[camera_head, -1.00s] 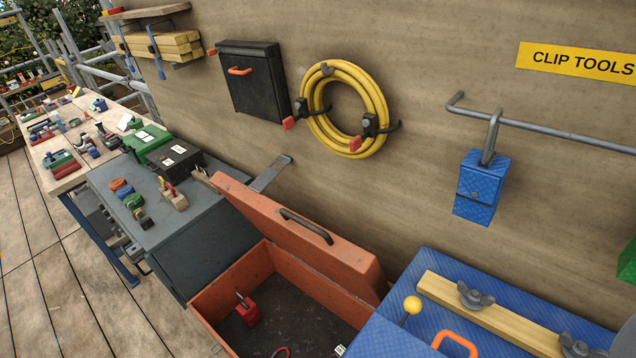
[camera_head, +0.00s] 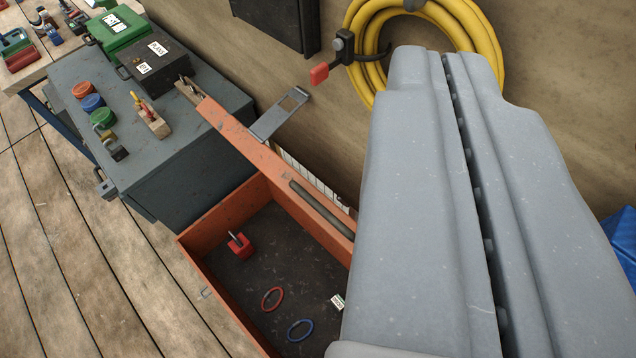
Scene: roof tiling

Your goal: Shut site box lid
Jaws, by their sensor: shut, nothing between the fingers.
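The site box (camera_head: 222,220) is an orange open-topped box with a dark floor, and its right end is hidden behind my gripper. Its orange lid (camera_head: 255,152) stands raised along the wall side, seen nearly edge-on. A dark bar handle (camera_head: 322,210) shows on the lid near its visible right end. My gripper (camera_head: 447,55) is large and grey, close to the camera, with its two fingers shut together and nothing held. It overlaps the right end of the lid in the picture; I cannot tell whether they touch.
Inside the box are a red block (camera_head: 240,246), a red ring (camera_head: 272,299), a blue ring (camera_head: 300,330) and a small labelled piece (camera_head: 337,302). A grey cabinet (camera_head: 185,165) with several items stands left. A yellow hose (camera_head: 365,85) hangs on the wall. The plank floor (camera_head: 80,270) is clear.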

